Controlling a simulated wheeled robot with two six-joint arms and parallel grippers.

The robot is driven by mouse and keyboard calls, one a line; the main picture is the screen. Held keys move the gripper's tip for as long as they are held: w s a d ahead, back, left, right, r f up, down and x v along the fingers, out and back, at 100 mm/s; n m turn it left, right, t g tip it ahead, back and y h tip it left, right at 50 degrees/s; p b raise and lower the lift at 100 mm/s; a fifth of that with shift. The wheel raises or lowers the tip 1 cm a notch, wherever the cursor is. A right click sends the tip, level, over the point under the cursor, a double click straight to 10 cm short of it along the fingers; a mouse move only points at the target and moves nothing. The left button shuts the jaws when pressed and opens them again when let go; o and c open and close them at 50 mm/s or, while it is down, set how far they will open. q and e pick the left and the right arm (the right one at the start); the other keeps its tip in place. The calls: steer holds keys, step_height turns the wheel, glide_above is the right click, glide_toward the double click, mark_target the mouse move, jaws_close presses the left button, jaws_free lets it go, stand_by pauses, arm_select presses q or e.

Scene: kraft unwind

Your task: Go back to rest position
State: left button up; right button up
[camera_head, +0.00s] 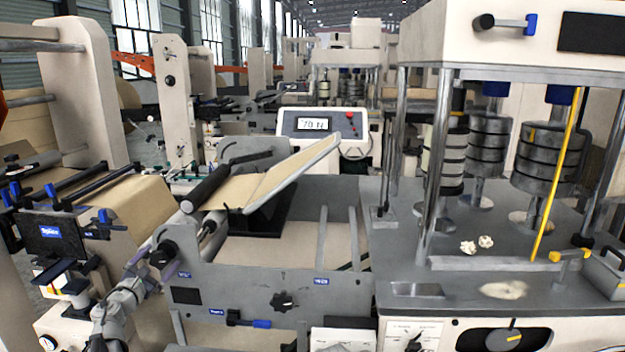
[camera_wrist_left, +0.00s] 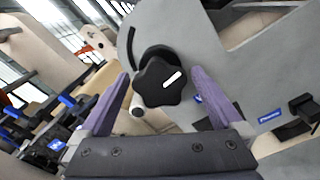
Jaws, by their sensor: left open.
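My left gripper (camera_head: 157,263) reaches in from the lower left in the head view, in front of the left side of the grey machine. Its purple fingers are spread apart in the left wrist view (camera_wrist_left: 161,76). A black star-shaped knob (camera_wrist_left: 163,84) with a white mark shows between and beyond the fingertips; whether they touch it cannot be told. The same knob shows in the head view (camera_head: 163,253), just above the fingers. Nothing is visibly held. My right gripper is in neither view.
The grey machine's front panel (camera_head: 240,285) carries another black knob (camera_head: 285,301) and a blue-black latch (camera_head: 248,321). A kraft paper web (camera_head: 145,205) lies at the left. A display (camera_head: 312,124) stands behind. A press with stacked weights (camera_head: 548,155) stands right.

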arm_select(q)
steer(key=n, duration=1.4)
steer(key=shift+n, duration=0.4)
steer(key=shift+s+a, duration=0.2)
steer(key=shift+s, duration=2.35)
